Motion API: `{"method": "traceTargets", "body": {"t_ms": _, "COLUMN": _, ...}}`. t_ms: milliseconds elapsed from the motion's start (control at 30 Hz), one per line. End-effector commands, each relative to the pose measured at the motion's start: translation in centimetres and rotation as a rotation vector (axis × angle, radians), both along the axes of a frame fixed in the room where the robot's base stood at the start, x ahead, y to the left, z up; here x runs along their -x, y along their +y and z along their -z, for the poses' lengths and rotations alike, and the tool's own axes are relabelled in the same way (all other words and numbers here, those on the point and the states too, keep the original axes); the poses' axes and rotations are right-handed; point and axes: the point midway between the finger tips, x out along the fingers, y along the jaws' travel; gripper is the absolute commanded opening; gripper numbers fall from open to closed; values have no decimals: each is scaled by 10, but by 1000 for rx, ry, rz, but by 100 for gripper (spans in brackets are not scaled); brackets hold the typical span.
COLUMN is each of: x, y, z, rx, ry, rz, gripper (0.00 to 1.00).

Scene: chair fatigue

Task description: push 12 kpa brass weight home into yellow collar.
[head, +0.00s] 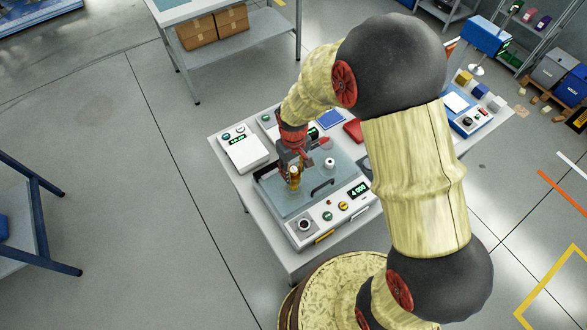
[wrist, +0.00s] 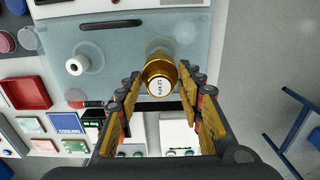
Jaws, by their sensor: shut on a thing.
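The brass weight (wrist: 160,76), marked "12 kPa", sits between the fingertips of my gripper (wrist: 158,84) in the wrist view, and the jaws are shut on it. In the head view the brass weight (head: 294,177) shows as a small gold cylinder below my gripper (head: 291,160), over the clear lid of the bench machine. I cannot make out a yellow collar; the weight and fingers may hide it. Whether the weight touches anything beneath it cannot be told.
A white spool-like fitting (head: 329,163) stands on the clear lid (head: 290,203), near a black handle (head: 322,188). The machine's front panel (head: 315,225) has buttons and a lit display. A white instrument (head: 243,150) and a red tray (head: 354,131) share the table.

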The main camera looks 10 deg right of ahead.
Motion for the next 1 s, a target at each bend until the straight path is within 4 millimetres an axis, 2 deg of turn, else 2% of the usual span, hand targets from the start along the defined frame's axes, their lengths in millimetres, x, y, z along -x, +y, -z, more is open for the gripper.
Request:
{"method": "traceTargets", "body": {"t_ms": 900, "x": -1, "y": 0, "z": 18, "rx": -1, "ry": -3, "rz": 0, "gripper": 15}}
{"method": "traceTargets", "body": {"t_ms": 933, "x": -1, "y": 0, "z": 18, "rx": -1, "ry": -3, "rz": 0, "gripper": 38}}
{"method": "traceTargets", "body": {"t_ms": 1000, "x": -1, "y": 0, "z": 17, "rx": -1, "ry": -3, "rz": 0, "gripper": 42}}
